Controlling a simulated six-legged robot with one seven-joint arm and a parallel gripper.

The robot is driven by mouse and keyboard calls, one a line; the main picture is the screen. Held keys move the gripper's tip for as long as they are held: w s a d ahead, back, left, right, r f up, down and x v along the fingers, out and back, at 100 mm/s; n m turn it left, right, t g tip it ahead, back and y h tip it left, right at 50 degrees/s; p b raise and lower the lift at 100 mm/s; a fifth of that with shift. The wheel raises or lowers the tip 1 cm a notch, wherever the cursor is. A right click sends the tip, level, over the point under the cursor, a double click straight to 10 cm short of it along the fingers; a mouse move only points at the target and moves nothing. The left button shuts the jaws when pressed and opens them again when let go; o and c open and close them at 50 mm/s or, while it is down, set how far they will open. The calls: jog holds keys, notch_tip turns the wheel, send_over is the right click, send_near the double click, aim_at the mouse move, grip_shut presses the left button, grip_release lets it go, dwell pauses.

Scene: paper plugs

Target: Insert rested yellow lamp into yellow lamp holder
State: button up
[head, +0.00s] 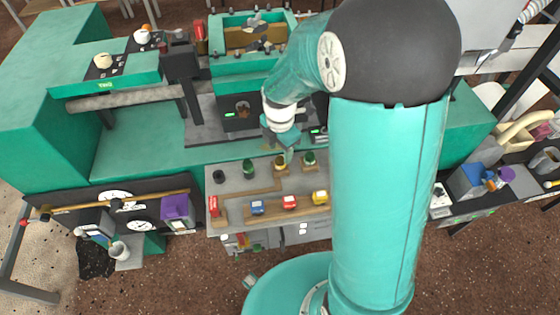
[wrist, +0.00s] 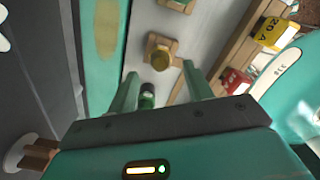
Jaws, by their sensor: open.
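A dark yellow round piece (wrist: 160,60) sits on a wooden square base (wrist: 152,43) on the grey panel. In the head view this yellow piece (head: 280,162) stands between two green ones. I cannot tell whether it is the lamp in its holder or the holder alone; no second yellow lamp is clear. My gripper (wrist: 160,70) is open, its two fingers either side of the yellow piece in the picture, apparently above it and empty. In the head view my gripper (head: 288,154) hangs over the panel beside the yellow piece.
One green piece (head: 249,168) stands left of the yellow piece and another green piece (head: 309,158) right. A teal machine stands behind.

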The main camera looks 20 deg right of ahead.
aim_at(280, 158)
jog(key=shift+f, duration=1.65)
grip_shut()
jog(key=shift+r, duration=0.1)
jog(key=shift+r, duration=2.4)
jog(key=shift+r, duration=0.1)
